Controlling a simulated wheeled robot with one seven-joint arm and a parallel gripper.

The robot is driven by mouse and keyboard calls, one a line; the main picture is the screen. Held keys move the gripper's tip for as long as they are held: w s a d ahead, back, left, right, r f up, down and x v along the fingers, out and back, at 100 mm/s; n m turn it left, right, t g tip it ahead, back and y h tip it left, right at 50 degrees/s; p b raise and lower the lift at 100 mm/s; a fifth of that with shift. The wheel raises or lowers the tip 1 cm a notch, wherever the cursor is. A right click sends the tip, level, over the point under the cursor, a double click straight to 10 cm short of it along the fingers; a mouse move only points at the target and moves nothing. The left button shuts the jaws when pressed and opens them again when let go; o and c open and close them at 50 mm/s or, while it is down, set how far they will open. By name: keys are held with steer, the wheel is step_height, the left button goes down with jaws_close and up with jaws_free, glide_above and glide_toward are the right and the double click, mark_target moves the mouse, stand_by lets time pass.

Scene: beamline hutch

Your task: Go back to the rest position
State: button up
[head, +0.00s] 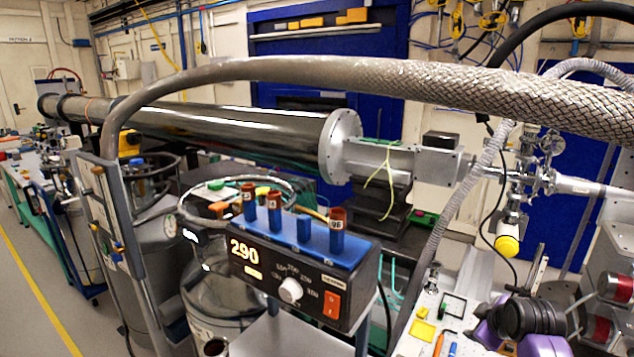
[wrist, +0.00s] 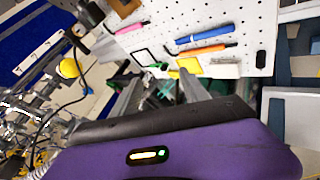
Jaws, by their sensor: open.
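My gripper (wrist: 160,84) shows in the wrist view as a purple body with a small lit indicator and two grey fingers standing apart. Nothing is between the fingers that I can tell as held. The fingers point towards a white perforated board (wrist: 140,42) with small items on it. In the head view, purple and black parts of my arm show at the lower right edge, over the same board area; the fingertips cannot be made out there.
A heater unit (head: 297,288) reading 290 carries a blue block (head: 304,242) with labelled tubes at the front centre. A braided hose (head: 380,75) arches across. On the board lie a blue pen (wrist: 206,35), an orange pen (wrist: 207,49) and a yellow piece (wrist: 190,65).

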steer(key=s+a+f+m+t+b, duration=0.1)
steer(key=s+a+m+t, duration=0.4)
steer(key=s, duration=0.4)
steer(key=s+a+f+m+t, duration=0.1)
steer(key=s+a+m+t, duration=0.1)
steer(key=s+a, duration=0.6)
steer(key=s+a+r, duration=0.1)
steer(key=s+a, duration=0.1)
steer(key=s, duration=1)
steer(key=s+a+r+y+b, duration=0.1)
steer(key=s+a, duration=0.1)
steer(key=s, duration=1)
steer(key=s+a+r+m+b, duration=0.1)
steer(key=s+a, duration=0.1)
steer(key=s, duration=1.1)
steer(key=shift+a+r+g+y, duration=0.25)
steer(key=shift+g+y, duration=0.05)
